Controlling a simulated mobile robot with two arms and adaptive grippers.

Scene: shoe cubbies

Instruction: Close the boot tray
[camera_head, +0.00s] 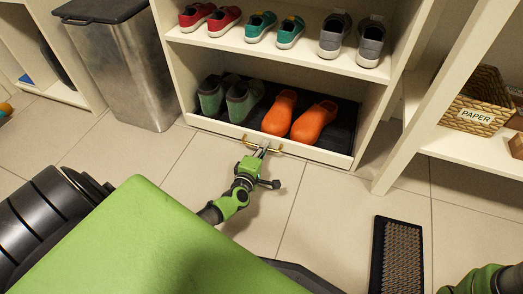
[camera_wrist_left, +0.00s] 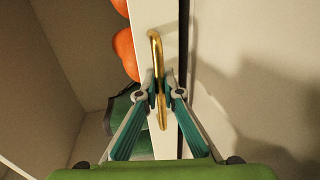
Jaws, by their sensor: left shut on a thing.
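The boot tray (camera_head: 325,154) is the low white-fronted drawer with a dark liner at the bottom of the cubby. Its front looks close to the cubby's front edge; any small gap is hard to tell. Orange clogs (camera_head: 314,121) and dark green boots (camera_head: 242,101) stand in it. A brass handle (camera_head: 276,150) is on its front. My left gripper (camera_head: 262,150) is at the handle. In the left wrist view, its fingers (camera_wrist_left: 160,92) are shut around the brass bar (camera_wrist_left: 155,45). My right gripper is not visible; only part of my right arm shows at the bottom right.
Shelves of the cubby (camera_head: 285,53) above hold red, teal and grey shoes. A metal bin (camera_head: 122,72) stands to the left. A white shelf unit with a wicker basket (camera_head: 476,102) is at right. A dark-framed mat (camera_head: 398,258) lies on the tiled floor. Floor before the tray is clear.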

